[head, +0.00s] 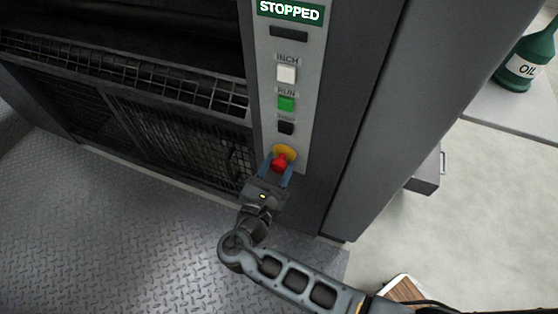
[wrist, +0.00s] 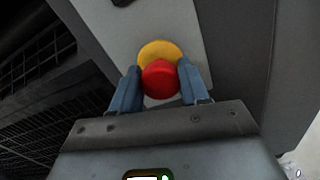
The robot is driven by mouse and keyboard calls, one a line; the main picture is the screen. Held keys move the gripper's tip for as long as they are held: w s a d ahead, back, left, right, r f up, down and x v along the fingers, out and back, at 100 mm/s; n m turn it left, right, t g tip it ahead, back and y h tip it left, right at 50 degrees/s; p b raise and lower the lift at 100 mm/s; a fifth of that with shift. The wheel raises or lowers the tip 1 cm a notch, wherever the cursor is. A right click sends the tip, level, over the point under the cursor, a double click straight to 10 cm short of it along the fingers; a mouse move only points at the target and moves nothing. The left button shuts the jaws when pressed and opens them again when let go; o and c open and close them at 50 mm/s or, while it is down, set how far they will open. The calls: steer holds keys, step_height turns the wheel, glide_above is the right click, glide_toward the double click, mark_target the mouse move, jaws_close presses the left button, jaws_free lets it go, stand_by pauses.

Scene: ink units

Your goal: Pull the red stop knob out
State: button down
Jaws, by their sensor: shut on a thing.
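The red stop knob (head: 280,164) sits in front of a round yellow backing (head: 286,152) at the bottom of the grey control panel. In the wrist view the red knob (wrist: 161,80) lies between the two blue fingers, with the yellow disc (wrist: 160,50) behind it. My gripper (head: 279,170) reaches up to it from below and is shut on the knob, one finger on each side. It also shows in the wrist view (wrist: 160,84). Any gap between knob and disc cannot be made out.
Above the knob are a black button (head: 286,128), a green RUN button (head: 286,103), a white INCH button (head: 286,74) and a lit STOPPED sign (head: 290,11). A wire-mesh guard (head: 180,135) is at left. A green oil can (head: 527,62) stands far right.

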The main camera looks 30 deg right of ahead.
steer(key=shift+s+a, duration=0.2)
steer(key=shift+a, duration=0.1)
steer(key=c, duration=0.6)
jaws_free()
steer(key=shift+p+v, duration=0.4)
steer(key=shift+v, duration=3.55)
